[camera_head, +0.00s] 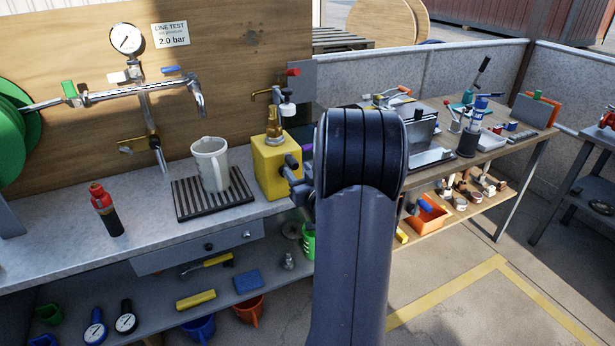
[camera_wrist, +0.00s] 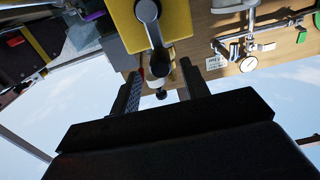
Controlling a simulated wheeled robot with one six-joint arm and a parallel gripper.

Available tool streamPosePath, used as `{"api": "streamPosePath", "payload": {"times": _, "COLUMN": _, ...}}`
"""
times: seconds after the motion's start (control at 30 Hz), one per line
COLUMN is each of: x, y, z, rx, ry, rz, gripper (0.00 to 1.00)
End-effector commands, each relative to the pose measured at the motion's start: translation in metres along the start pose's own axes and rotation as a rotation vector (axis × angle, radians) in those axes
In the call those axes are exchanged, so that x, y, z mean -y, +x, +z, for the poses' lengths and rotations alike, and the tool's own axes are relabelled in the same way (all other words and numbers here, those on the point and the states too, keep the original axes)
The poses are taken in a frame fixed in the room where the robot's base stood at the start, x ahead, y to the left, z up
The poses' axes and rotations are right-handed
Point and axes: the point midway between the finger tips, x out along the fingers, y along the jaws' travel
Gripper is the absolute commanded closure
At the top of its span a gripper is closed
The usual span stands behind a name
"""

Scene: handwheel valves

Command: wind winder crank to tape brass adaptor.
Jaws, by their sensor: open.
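The brass adaptor (camera_head: 272,127) stands upright on top of a yellow block (camera_head: 270,167) on the grey bench. Beside it is a white winder part (camera_head: 287,104) with a dark collar. In the wrist view, which is upside down, a dark crank arm (camera_wrist: 156,38) with a round hub crosses the yellow block (camera_wrist: 178,22). A small black knob (camera_wrist: 161,95) shows beyond it. My gripper (camera_wrist: 160,70) is open, its two fingers either side of the crank's far end; I cannot tell whether they touch. In the head view my arm hides most of the gripper.
A white jug (camera_head: 210,163) stands on a ribbed drip mat (camera_head: 183,208), left of the block. A red-capped bottle (camera_head: 105,210) is further left. A pipe with a gauge (camera_head: 127,39) runs above. A second bench (camera_head: 495,148) with tools stands right; the floor before it is clear.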

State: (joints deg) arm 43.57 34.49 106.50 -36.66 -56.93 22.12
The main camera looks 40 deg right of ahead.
Motion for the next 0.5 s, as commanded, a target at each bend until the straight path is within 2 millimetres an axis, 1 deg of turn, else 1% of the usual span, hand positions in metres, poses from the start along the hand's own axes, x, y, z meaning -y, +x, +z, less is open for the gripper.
{"api": "streamPosePath", "payload": {"times": 0.03, "x": 0.001, "y": 0.007, "z": -0.001, "rx": 0.000, "ry": 0.000, "rz": -0.002, "gripper": 0.56}}
{"api": "streamPosePath", "payload": {"times": 0.2, "x": 0.001, "y": 0.027, "z": -0.001, "rx": 0.000, "ry": 0.000, "rz": -0.001, "gripper": 0.56}}
{"api": "streamPosePath", "payload": {"times": 0.5, "x": 0.000, "y": 0.027, "z": 0.001, "rx": -0.002, "ry": -0.001, "rz": 0.000, "gripper": 0.56}}
